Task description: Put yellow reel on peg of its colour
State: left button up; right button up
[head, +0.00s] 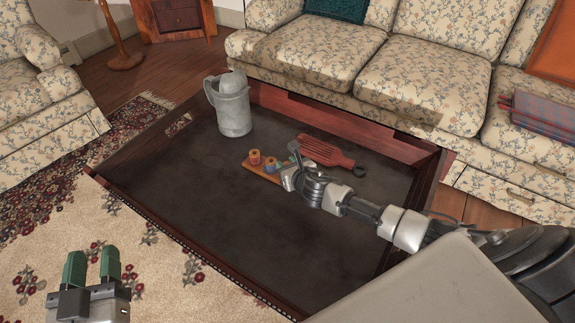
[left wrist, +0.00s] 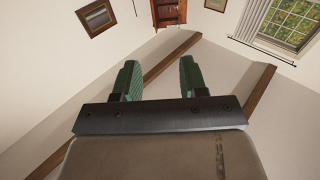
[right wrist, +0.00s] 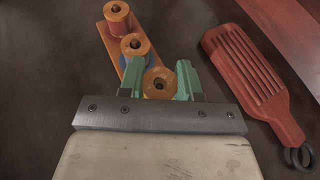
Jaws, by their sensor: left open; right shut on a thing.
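My right gripper (right wrist: 160,75) is shut on a reel with an orange-yellow wooden top and a centre hole (right wrist: 158,84), taken as the yellow reel. It is held at the near end of a narrow wooden peg board (right wrist: 113,45). A red reel (right wrist: 117,14) and a blue reel (right wrist: 134,47) stand on that board. In the head view my right gripper (head: 291,168) covers the board's near end. The yellow peg is hidden, and I cannot tell whether the reel is around it or above it. My left gripper (head: 91,268) is open and empty, away from the table.
A red slotted paddle (head: 325,151) with a dark ring lies right of the board. A grey metal tankard (head: 232,108) stands at the back left of the dark tray-like tabletop (head: 240,220), which has raised wooden edges. The tabletop's front is clear. A floral sofa (head: 430,80) stands behind.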

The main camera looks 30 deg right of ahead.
jog(key=o, duration=1)
jog(key=shift+s+r, duration=0.1)
jog(key=shift+s+r, duration=0.1)
jog(key=shift+s, duration=0.1)
jog(key=p+v, duration=0.2)
jog(key=v, duration=0.2)
jog(key=shift+s+r, duration=0.15)
jog(key=shift+s, duration=0.05)
pick_arm(q)
jog(key=s+a+f+g+y+p, duration=0.2)
jog(key=s+f+g, duration=0.4)
jog(key=f+g, duration=0.4)
jog(key=shift+a+n+y, duration=0.3)
jog(key=shift+a+y, duration=0.3)
jog(key=shift+a, duration=0.15)
pick_arm(e)
jog(key=v, duration=0.5)
jog(key=shift+s, duration=0.35)
jog(key=shift+a, duration=0.1)
